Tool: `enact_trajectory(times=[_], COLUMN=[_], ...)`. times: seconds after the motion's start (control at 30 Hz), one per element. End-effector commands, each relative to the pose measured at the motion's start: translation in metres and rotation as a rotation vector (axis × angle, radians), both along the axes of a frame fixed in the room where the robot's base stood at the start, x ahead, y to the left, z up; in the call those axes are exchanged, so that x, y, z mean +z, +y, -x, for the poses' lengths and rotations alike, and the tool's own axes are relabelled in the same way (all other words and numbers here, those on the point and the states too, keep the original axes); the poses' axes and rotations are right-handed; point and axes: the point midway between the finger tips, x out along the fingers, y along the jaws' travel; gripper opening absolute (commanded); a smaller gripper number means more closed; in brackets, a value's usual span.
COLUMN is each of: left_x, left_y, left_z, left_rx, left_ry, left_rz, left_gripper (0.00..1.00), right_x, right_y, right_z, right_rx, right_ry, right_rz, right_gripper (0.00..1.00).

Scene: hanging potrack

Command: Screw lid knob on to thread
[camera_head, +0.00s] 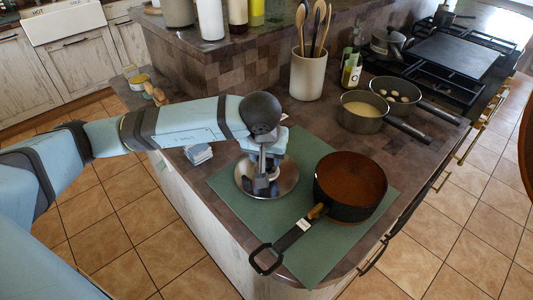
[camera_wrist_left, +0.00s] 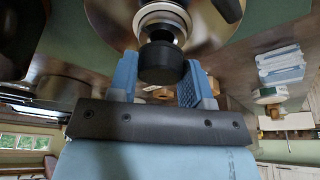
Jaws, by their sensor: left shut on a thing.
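My left gripper (camera_head: 262,184) points down over the shiny metal lid (camera_head: 289,181), which lies on the green mat (camera_head: 323,254). In the left wrist view my left gripper (camera_wrist_left: 160,70) has its two blue fingers on either side of the black lid knob (camera_wrist_left: 161,63) and is shut on it. The knob sits in line with a pale ringed collar and narrow metal neck at the lid's middle (camera_wrist_left: 215,25). Whether the knob is seated on the thread cannot be told. My right gripper is not in view.
A brown-lined pan (camera_head: 351,180) stands on the mat right of the lid, its handle toward the front. Two saucepans (camera_head: 362,111) (camera_head: 397,90) and a utensil crock (camera_head: 307,75) stand behind. Blue-grey stacked pieces (camera_head: 198,154) lie left of the lid.

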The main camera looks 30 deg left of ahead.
Motion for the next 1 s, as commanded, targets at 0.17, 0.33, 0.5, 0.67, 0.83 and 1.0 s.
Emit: enact_trajectory(times=[0.17,0.33,0.5,0.67,0.83,1.0], left_x=[-0.006,-0.01,-0.014,-0.019,-0.022,-0.022], left_y=[0.0,0.0,0.0,0.0,0.0,0.0], left_z=[0.0,0.0,0.0,0.0,0.0,0.0], left_rx=[0.0,0.0,0.0,0.0,0.0,0.0], left_ry=[0.0,0.0,0.0,0.0,0.0,0.0], left_rz=[0.0,0.0,0.0,0.0,0.0,0.0], left_gripper=[0.12,0.12,0.12,0.12,0.12,0.75], right_x=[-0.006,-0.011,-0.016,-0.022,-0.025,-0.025], right_y=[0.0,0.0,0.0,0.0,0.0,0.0], right_z=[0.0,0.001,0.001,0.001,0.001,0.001], right_rx=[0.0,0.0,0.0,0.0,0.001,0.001], right_ry=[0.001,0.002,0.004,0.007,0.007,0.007], right_rz=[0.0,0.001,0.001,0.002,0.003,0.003], right_gripper=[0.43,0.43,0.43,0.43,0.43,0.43])
